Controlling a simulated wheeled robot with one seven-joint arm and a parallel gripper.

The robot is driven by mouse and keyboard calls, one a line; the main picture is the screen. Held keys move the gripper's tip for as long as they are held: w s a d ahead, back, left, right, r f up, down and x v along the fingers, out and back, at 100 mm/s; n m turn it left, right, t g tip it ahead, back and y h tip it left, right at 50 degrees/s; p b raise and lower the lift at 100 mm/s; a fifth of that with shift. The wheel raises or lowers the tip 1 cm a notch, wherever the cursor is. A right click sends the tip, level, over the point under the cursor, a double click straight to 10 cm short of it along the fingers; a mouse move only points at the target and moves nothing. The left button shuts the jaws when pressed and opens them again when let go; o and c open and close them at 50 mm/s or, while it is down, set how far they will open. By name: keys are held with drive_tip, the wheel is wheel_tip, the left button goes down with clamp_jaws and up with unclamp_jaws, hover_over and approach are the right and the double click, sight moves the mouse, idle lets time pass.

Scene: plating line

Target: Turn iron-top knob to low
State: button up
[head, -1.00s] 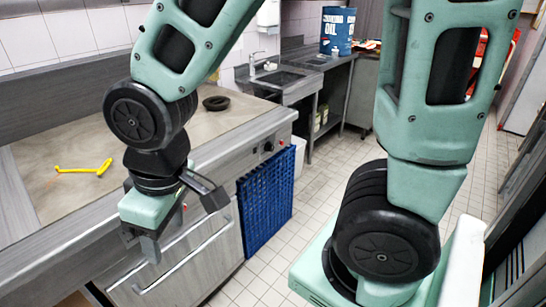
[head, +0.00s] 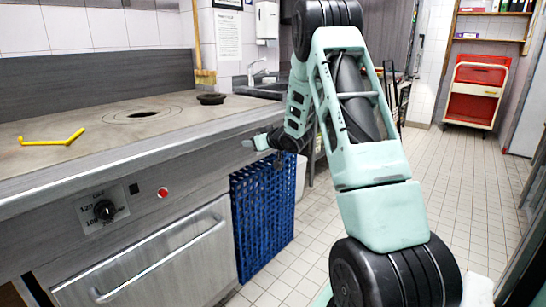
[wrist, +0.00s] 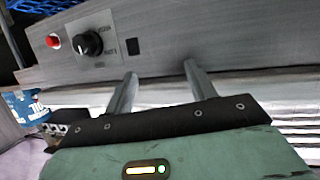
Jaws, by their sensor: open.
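A black knob (head: 104,210) on a marked plate sits on the front panel of the grey cooktop (head: 60,165) in the head view. The wrist view shows a black knob (wrist: 88,42) between a red button (wrist: 53,41) and a dark square. Its order differs from the head-view panel, so it appears to be another knob. I cannot tell which is the iron-top knob, and the settings are too small to read. My gripper (wrist: 160,74) is open and empty, apart from the knob. In the head view, my gripper (head: 250,143) is beside the cooktop's front edge.
A yellow bent tool (head: 50,139) and a black ring (head: 211,99) lie on the cooktop. A red button (head: 162,192) is right of the near knob. An oven handle (head: 160,263) sticks out below. The tiled floor is free.

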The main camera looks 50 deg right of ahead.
drive_tip(key=s+d+f+n+t+y+b, duration=0.1)
drive_tip(key=s+d+f+t+y, duration=0.15)
drive_tip(key=s+d, duration=0.45)
drive_tip(key=s+d+f+n+t+y+b, duration=0.1)
drive_tip(key=s+d+f+t, duration=0.1)
drive_tip(key=s+d+f, duration=0.45)
drive_tip(key=w+r+b, duration=0.1)
drive_tip(key=w, duration=0.8)
drive_tip(key=w+d+r+b, duration=0.1)
drive_tip(key=w, duration=0.8)
drive_tip(key=shift+w+d+r, duration=0.15)
drive_tip(key=shift+d+r, duration=0.1)
drive_tip(key=shift+d, duration=0.05)
drive_tip(key=shift+g+h, duration=0.25)
drive_tip(key=c, duration=1)
